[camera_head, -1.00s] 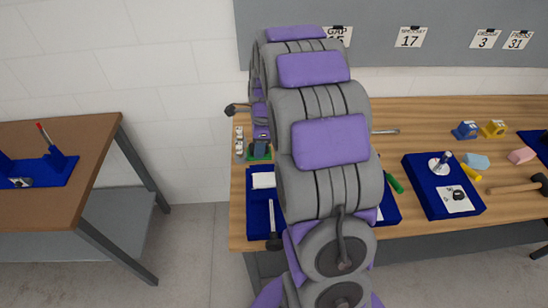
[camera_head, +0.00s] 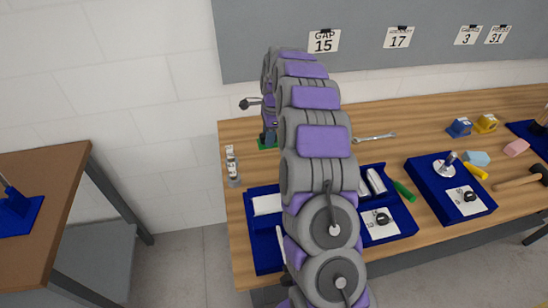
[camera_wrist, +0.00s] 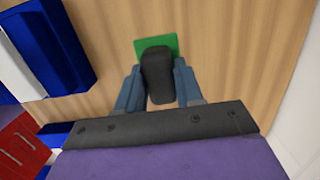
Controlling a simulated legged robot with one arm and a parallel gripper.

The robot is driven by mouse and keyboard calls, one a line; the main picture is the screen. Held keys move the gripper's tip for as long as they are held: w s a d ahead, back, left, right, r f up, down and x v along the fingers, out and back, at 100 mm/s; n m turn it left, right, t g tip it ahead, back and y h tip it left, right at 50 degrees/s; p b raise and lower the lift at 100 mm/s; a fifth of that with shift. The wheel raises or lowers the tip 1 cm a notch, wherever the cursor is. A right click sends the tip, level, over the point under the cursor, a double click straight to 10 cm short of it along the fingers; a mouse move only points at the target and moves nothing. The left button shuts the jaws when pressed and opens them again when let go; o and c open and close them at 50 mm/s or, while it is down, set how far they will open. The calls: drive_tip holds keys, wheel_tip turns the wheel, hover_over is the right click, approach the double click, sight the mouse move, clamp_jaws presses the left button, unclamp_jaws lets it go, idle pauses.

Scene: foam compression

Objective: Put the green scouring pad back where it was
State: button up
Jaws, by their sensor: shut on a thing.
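The green scouring pad (camera_wrist: 154,44) shows in the wrist view beyond a dark rounded block (camera_wrist: 158,76), which covers part of it. The block sits between the two blue-grey fingers of my gripper (camera_wrist: 158,92). My gripper is shut on the pad by this dark block, which looks like its grip. In the head view a green edge of the pad (camera_head: 266,143) shows just below my gripper (camera_head: 268,130), over the back left of the wooden table (camera_head: 350,150). I cannot tell whether the pad touches the table top.
Small pale bottles (camera_head: 232,166) stand at the table's left edge. Blue trays (camera_head: 262,245) lie in front, partly behind my arm. A wrench (camera_head: 375,137) lies behind, a green marker (camera_head: 404,191) to the right. Bare wood surrounds the pad.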

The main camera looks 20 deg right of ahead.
drive_tip(key=f, duration=0.3)
drive_tip(key=f+b, duration=0.1)
drive_tip(key=f, duration=0.1)
drive_tip(key=shift+d, duration=0.4)
drive_tip(key=f, duration=0.2)
drive_tip(key=f+b, duration=0.1)
drive_tip(key=f, duration=0.1)
drive_tip(key=shift+a, duration=0.25)
drive_tip(key=shift+f, duration=0.1)
drive_tip(key=o, duration=0.9)
drive_tip(key=shift+d, duration=0.1)
